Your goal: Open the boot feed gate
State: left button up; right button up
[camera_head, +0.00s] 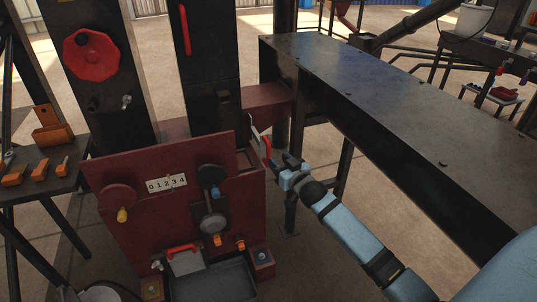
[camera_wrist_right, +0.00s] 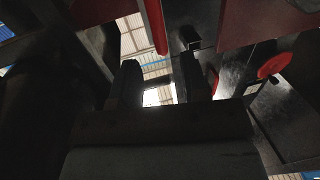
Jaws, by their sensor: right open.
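The red boot housing (camera_head: 140,185) stands at the foot of two black columns, with a 0-to-4 number plate (camera_head: 167,184) on its front. A lever with a red grip (camera_head: 265,148) stands at the housing's upper right side; whether it works the feed gate I cannot tell. My right gripper (camera_head: 283,162) is open just right of this grip, apparently empty; contact is unclear. In the right wrist view its two dark fingers (camera_wrist_right: 158,82) are spread with a gap between them. A red bar (camera_wrist_right: 153,25) lies beyond them. My left gripper is not in view.
A long dark duct (camera_head: 400,110) runs along the right, close to my right arm. A red handwheel (camera_head: 90,55) is on the left column. A tray with a red handle (camera_head: 181,248) sits low in front. A side table (camera_head: 50,185) holds orange parts.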

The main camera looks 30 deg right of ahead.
aim_at(270, 152)
jog(key=w+b, duration=0.1)
jog(key=w, duration=0.6)
jog(key=shift+d+b, duration=0.15)
jog(key=shift+b, duration=0.25)
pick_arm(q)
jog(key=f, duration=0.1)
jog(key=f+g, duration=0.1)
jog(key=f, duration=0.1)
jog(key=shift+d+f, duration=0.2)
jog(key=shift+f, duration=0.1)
pick_arm(e)
grip_shut()
